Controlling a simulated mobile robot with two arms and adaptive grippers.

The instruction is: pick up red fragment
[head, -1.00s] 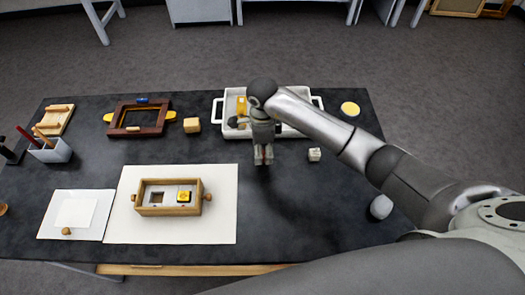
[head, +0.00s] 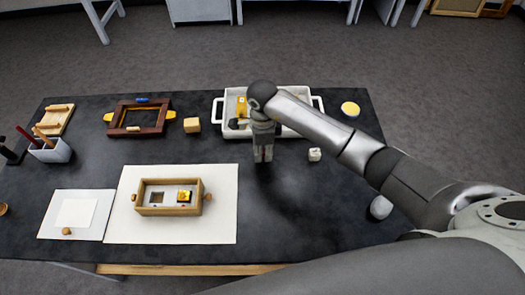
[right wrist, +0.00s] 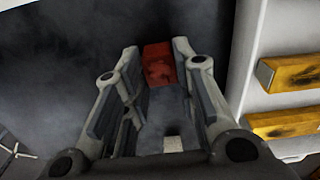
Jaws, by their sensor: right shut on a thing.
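The red fragment (right wrist: 159,64) is a small block held between the fingertips of my right gripper (right wrist: 158,72) in the right wrist view. In the head view, my right gripper (head: 263,157) points down over the dark table, in front of the white tray, and is shut. The fragment does not show clearly there, and I cannot tell its height above the table. My left gripper is not in view.
The white handled tray (head: 313,103) behind the gripper holds yellow-gold pieces. A wooden box (head: 140,208) with a gold piece stands on a white sheet (head: 222,225). A small white cube (head: 315,154) lies right of the gripper. A dark wooden frame (head: 120,130) lies left.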

